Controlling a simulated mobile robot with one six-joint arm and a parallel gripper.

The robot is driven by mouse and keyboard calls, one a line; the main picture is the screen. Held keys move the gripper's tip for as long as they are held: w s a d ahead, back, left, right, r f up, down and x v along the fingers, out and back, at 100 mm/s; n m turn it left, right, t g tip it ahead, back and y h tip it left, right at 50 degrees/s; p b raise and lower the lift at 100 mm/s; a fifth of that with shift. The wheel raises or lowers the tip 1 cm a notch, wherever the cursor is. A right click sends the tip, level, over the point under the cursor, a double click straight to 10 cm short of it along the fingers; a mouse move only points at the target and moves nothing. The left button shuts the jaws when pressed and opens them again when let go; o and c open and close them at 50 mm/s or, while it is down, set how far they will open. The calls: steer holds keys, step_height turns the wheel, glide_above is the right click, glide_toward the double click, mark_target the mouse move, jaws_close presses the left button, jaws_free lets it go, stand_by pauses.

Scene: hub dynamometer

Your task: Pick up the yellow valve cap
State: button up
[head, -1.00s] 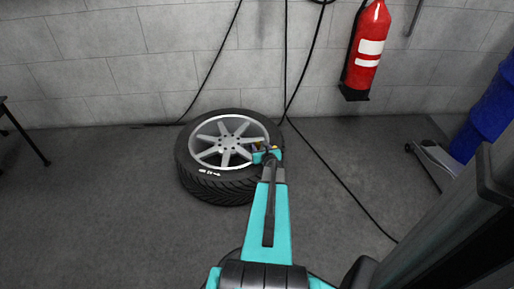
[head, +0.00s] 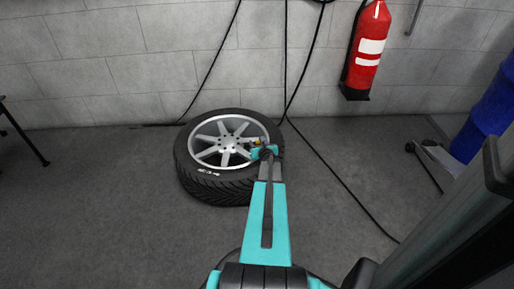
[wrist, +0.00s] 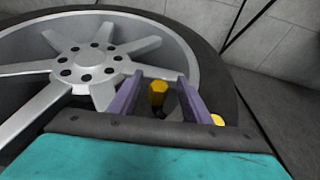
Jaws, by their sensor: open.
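The yellow valve cap (wrist: 157,92) is a small hexagonal piece in the wrist view, standing at the wheel's rim. My gripper (wrist: 160,78) is open, with one purple finger to the left of the cap and one to its right. I see gaps on both sides, so the fingers appear apart from it. The wheel (head: 229,141) lies flat on the floor, its silver spokes facing up. In the head view my gripper (head: 261,148) is over the right side of the wheel and the cap is too small to make out surely.
A red fire extinguisher (head: 367,50) hangs on the wall. Black cables run down the wall and across the floor. Floor left of the wheel is clear.

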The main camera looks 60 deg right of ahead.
mark_target(258, 143)
stand_by(0.4)
steer(key=c, duration=1.1)
steer(key=shift+o, duration=0.2)
steer(key=shift+r, duration=0.15)
steer(key=shift+r+p, duration=0.65)
steer(key=shift+r, duration=0.2)
step_height(258, 143, up, 2)
steer(key=shift+r+p, duration=0.1)
steer(key=shift+p, duration=0.55)
steer(key=s+a+p, duration=0.1)
steer(key=s+a, duration=0.1)
steer(key=s, duration=0.5)
steer(key=s+a+p, duration=0.1)
steer(key=s+a, duration=0.2)
steer(key=s, duration=0.5)
steer(key=shift+a+r, duration=0.2)
steer(key=shift+r, duration=0.2)
